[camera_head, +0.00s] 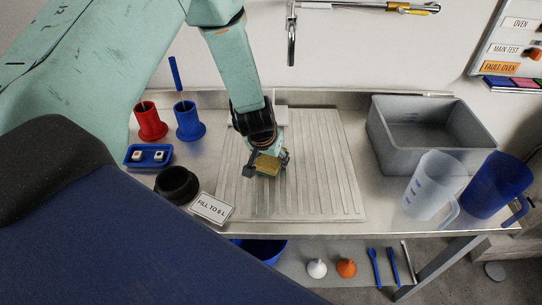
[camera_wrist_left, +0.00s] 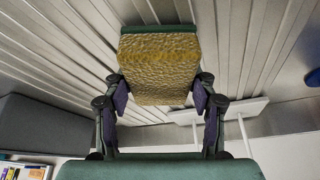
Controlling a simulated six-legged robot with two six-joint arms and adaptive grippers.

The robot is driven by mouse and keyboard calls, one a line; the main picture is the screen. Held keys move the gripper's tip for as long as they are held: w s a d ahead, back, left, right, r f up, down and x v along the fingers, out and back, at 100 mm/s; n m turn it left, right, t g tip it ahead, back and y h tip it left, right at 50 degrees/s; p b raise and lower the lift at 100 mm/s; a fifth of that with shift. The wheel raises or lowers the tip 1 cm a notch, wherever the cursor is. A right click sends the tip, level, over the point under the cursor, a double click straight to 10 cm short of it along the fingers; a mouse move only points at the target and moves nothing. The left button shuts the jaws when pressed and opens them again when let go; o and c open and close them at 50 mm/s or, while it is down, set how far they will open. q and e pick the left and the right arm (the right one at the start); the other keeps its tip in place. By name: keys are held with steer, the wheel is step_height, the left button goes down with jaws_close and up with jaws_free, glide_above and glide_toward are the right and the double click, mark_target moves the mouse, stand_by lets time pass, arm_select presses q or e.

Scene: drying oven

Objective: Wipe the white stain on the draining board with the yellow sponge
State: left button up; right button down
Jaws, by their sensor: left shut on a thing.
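My left gripper (camera_head: 266,163) is over the middle of the ribbed draining board (camera_head: 320,180). It is shut on the yellow sponge (camera_head: 266,166), which has a green layer on one side. In the left wrist view the sponge (camera_wrist_left: 160,65) sits between both fingers of the left gripper (camera_wrist_left: 160,95), with the board's ribs (camera_wrist_left: 60,40) behind it. I cannot tell whether the sponge touches the board. I see no clear white stain on the bare part of the board; the arm and sponge hide some of it. My right gripper is not in view.
A grey basin (camera_head: 430,135) stands right of the board, with a clear jug (camera_head: 432,185) and a blue jug (camera_head: 492,185) before it.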

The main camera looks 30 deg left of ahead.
arm_select(q)
steer(key=shift+w+a+r, duration=0.15)
steer(key=shift+r, duration=0.15)
steer(key=shift+w+r+p, duration=0.1)
steer(key=shift+r+p, duration=0.5)
steer(key=shift+p, duration=0.25)
steer(key=shift+p+v, duration=0.9)
steer(key=shift+v, duration=0.3)
steer(key=r+p, duration=0.2)
steer(key=p, duration=0.1)
steer(key=shift+w+r, duration=0.35)
steer(key=shift+r, duration=0.05)
steer(key=shift+s+r+p, duration=0.15)
steer(key=shift+r+p, duration=0.35)
steer(key=shift+r, duration=0.15)
steer(key=shift+f, duration=0.2)
